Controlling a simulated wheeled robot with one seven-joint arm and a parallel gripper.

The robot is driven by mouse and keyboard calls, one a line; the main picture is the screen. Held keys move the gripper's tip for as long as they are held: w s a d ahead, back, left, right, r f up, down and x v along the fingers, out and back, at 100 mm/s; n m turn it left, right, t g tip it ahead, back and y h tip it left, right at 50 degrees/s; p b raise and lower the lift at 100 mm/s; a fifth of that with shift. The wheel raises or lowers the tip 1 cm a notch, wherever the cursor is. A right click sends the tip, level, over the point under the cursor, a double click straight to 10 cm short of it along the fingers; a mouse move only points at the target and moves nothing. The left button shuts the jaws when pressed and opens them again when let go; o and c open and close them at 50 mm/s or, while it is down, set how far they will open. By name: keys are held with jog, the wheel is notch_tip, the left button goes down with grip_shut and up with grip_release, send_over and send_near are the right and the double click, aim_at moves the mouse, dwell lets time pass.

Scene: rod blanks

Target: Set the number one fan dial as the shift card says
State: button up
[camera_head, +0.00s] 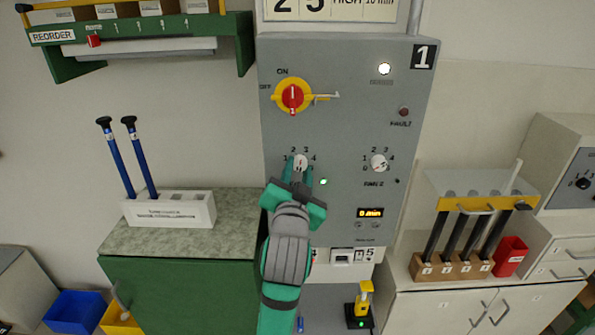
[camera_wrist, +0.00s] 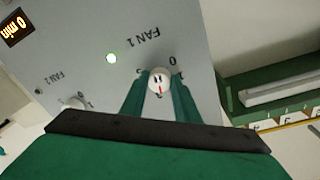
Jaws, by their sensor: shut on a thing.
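The number one fan dial (camera_head: 300,161) is a small white knob on the grey panel, with numerals around it. My gripper (camera_head: 299,170) is in front of it, with its teal fingers one on each side of the knob. In the wrist view, my gripper (camera_wrist: 160,88) is shut on the dial (camera_wrist: 159,79), whose red mark points down the picture; the nearby "0" and "1" show, and the fingers hide other numerals. I cannot tell which numeral the mark meets. A card (camera_head: 330,9) above the panel is cut off by the frame and shows "HIGH 10 min".
The fan 2 dial (camera_head: 379,162) is to the right, above a display reading "0 min" (camera_head: 370,213). A green lamp (camera_head: 323,182) is lit beside my gripper. A red-yellow switch (camera_head: 292,96) is above. A green shelf (camera_head: 150,50) is at upper left.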

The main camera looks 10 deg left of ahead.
jog(key=n, duration=0.3)
jog(key=shift+d+f+n, duration=0.1)
jog(key=shift+d+n, duration=0.05)
jog(key=shift+n, duration=0.15)
jog(key=shift+n+t+y, duration=0.3)
jog(key=shift+n, duration=1.4)
jog(key=o, duration=1)
jog(key=shift+o, duration=0.2)
jog(key=shift+s, duration=0.1)
jog(key=s, duration=1)
jog(key=shift+s+d+f, duration=0.25)
jog(key=shift+d+f, duration=0.1)
jog(key=shift+d, duration=0.05)
